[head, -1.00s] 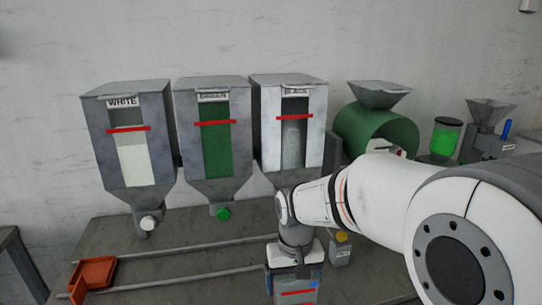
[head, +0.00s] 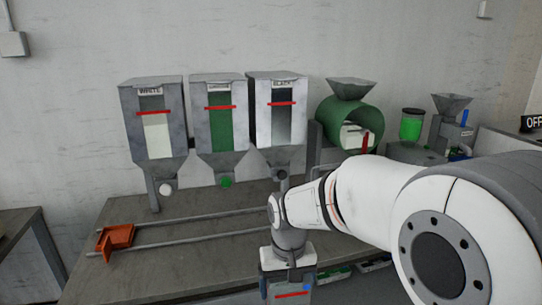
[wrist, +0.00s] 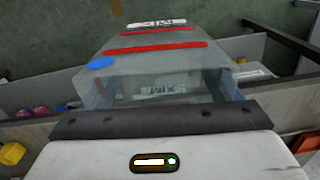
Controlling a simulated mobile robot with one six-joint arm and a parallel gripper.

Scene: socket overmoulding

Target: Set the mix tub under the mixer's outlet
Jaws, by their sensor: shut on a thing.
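The mix tub (head: 292,290) is a clear, greyish tub with a red line and a blue dot, low in the middle of the head view. My gripper (head: 286,262) is shut on its upper part. In the wrist view, the tub (wrist: 165,85) shows a MIX label, two red lines and the blue dot, just beyond the dark edge of my gripper (wrist: 155,122). The mixer (head: 335,112) seems to be the green drum with a grey funnel on top and a red handle, right of the hoppers. My arm hides the area below it, and I cannot make out its outlet.
The WHITE (head: 155,120), green (head: 217,115) and BLACK (head: 278,112) hoppers stand along the wall. Small bins (head: 335,272) sit at the front edge. A grinder-like machine (head: 452,130) stands farther right.

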